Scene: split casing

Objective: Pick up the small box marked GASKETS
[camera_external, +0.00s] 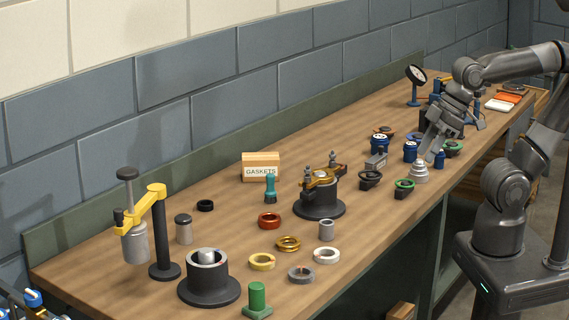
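The small box marked GASKETS (260,168) is light brown cardboard with a white label on its front. It stands upright on the workbench (130,232), near the green back strip, left of the middle of the picture. My gripper (430,156) is far to the right of the box, low over the bench by a grey stepped metal part (420,172). The fingers are small here and partly merge with the parts around them, so I cannot tell whether they are open or shut or touch that part.
A teal part (270,188) stands just in front of the box. A dark round fixture (319,200) with a brass top stands to its right. Several rings and a yellow-armed press (157,235) occupy the left end. Bare bench lies left of the box and behind the fixture.

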